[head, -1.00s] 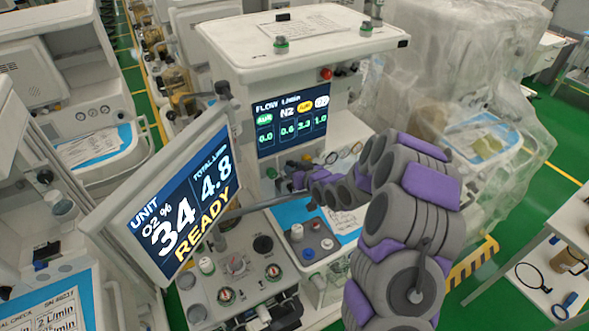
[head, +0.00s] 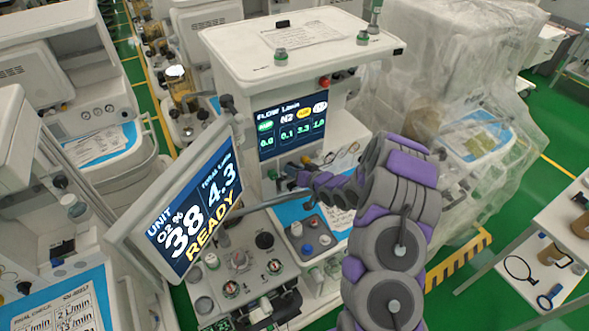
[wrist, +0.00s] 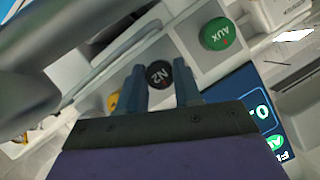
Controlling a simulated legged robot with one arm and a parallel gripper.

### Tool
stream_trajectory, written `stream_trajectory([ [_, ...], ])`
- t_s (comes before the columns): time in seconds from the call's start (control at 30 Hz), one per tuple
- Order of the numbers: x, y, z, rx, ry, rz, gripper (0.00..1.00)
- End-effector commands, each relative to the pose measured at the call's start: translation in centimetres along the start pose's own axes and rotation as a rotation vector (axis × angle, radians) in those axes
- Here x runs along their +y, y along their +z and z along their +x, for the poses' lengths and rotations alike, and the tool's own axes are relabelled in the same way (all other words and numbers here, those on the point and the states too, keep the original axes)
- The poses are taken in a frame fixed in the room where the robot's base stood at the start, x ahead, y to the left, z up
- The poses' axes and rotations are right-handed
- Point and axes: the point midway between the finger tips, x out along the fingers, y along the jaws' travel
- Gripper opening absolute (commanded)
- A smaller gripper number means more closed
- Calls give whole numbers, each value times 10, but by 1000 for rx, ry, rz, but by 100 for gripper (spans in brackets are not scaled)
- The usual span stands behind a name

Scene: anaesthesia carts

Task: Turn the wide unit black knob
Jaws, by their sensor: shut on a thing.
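The black knob marked N2 (wrist: 159,73) shows in the wrist view on the pale front of the wide unit (head: 305,45). My gripper (wrist: 160,82) has one finger on each side of it and is shut on it. In the head view my gripper (head: 294,172) reaches the knob row just below the flow screen (head: 292,126); the black knob is hard to make out there. The flow screen reads N2 0.1.
The green AUX knob (wrist: 218,34) is beside the black one. A yellow knob (wrist: 113,101) is partly hidden on the other side. The tilted screen stands left of my arm. A plastic-covered machine (head: 450,90) and a white table (head: 545,245) are at right.

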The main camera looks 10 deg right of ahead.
Motion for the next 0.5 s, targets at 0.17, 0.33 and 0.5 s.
stream_trajectory([
  [0.17,1,-1,0,3,2,0,41],
  [0.33,0,-1,0,2,1,-1,57],
  [0.5,0,0,0,1,1,-1,59],
])
